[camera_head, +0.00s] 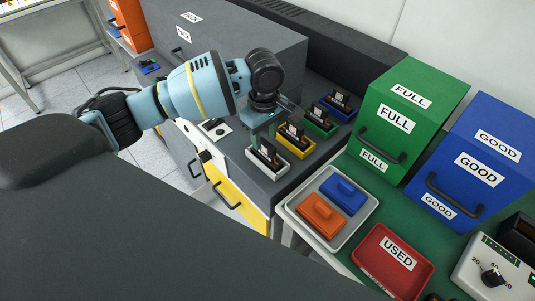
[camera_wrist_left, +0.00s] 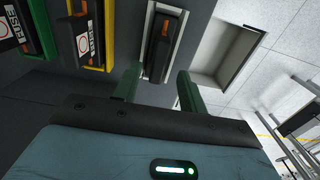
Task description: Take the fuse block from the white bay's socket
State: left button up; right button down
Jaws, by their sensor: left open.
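The white bay (camera_head: 251,157) is the nearest of a row of coloured bays on the grey cabinet top. A dark fuse block (camera_head: 268,152) stands in its socket. In the left wrist view the block (camera_wrist_left: 164,45), dark with an orange-brown strip, sits inside the white bay's frame (camera_wrist_left: 148,22). My left gripper (camera_head: 270,117) is above the white bay in the head view. In the left wrist view its two green fingers (camera_wrist_left: 158,88) are open, one on each side of the block's near end, with visible gaps. My right gripper is not in view.
The yellow bay (camera_head: 300,153), green bay (camera_head: 326,132) and blue bay (camera_head: 346,115) beside it also hold blocks. A grey tray (camera_head: 337,236) with orange and blue pieces, a red USED tray (camera_head: 375,271) and green and blue boxes stand to the right.

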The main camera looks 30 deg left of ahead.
aim_at(267, 143)
pick_arm(q)
jog(key=f, duration=0.5)
jog(key=shift+d+b, duration=0.3)
jog(key=shift+b, duration=0.05)
jog(key=shift+r, duration=0.1)
grip_shut()
